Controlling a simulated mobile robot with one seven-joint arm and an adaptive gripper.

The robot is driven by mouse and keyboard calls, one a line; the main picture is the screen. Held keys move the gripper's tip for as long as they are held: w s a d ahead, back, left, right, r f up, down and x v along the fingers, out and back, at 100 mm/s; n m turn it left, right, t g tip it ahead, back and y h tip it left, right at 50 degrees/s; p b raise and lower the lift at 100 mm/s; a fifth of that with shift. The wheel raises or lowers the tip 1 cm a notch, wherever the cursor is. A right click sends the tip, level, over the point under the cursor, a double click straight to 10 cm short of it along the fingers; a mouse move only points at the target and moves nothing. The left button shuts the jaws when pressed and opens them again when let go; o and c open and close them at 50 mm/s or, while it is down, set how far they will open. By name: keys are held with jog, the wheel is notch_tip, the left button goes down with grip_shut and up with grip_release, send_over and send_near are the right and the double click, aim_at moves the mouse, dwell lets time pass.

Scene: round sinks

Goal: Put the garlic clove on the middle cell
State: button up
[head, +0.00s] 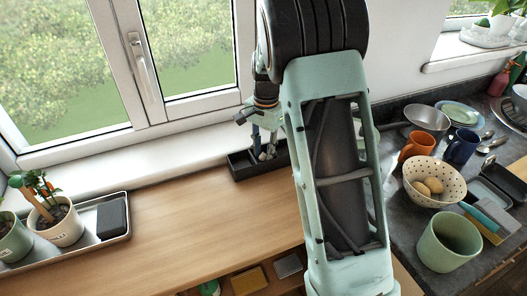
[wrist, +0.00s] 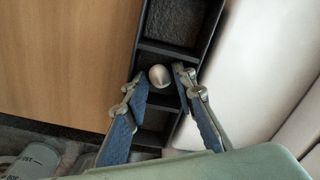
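A small pale garlic clove (wrist: 159,76) shows in the wrist view, over or in the middle cell of a long black divided tray (wrist: 140,45). I cannot tell whether it rests on the cell floor. My gripper (wrist: 160,76) has its two blue-padded fingers on either side of the clove, with a small gap visible on each side. In the head view the black tray (head: 239,165) stands at the back of the wooden counter, below the window. My gripper (head: 265,150) points down into it there, and my arm hides the tray's right part.
The wooden counter (head: 170,215) is clear in front of the tray. A metal tray (head: 122,238) with potted plants stands at the left. At the right are a spotted bowl (head: 450,192), a green cup (head: 448,250) and mugs. The window sill (wrist: 245,70) runs close beside the tray.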

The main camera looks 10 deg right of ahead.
aim_at(265, 155)
jog(key=shift+r, duration=0.15)
notch_tip(265, 155, up, 12)
jog(key=shift+s+d, duration=0.15)
jog(key=shift+s, duration=0.05)
dwell(0.4)
